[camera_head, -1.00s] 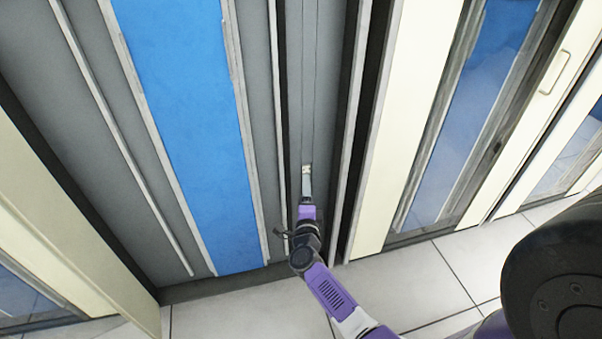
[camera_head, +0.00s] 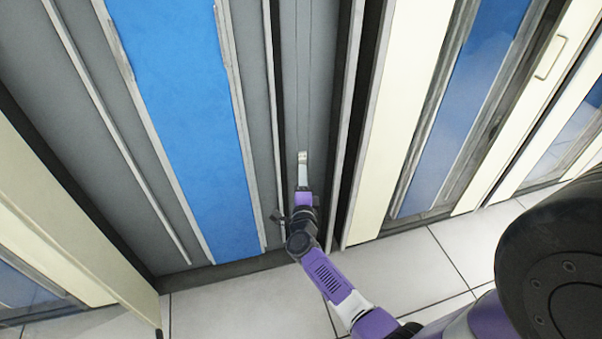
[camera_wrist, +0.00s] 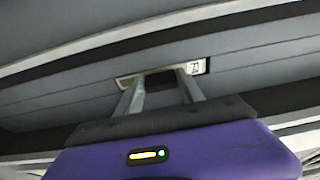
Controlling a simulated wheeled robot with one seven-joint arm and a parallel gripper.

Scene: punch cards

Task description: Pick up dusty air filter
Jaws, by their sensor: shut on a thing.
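My gripper (camera_head: 303,157) is at the narrow grey recess between the dark uprights of the cabinet. In the wrist view its two grey fingers (camera_wrist: 163,84) close on a small pale strip (camera_wrist: 198,67) with a dark mark at its right end. A dark gap shows between the fingers. The strip lies against a grey panel (camera_wrist: 250,50). No separate dusty air filter can be made out; I cannot tell whether the pale strip is part of it.
A tall blue panel (camera_head: 180,120) stands left of the gripper. Right of it are a cream door (camera_head: 400,140) and a glazed blue door (camera_head: 460,110). A cream panel (camera_head: 70,215) stands at the left. Pale tiled floor (camera_head: 390,275) is clear below.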

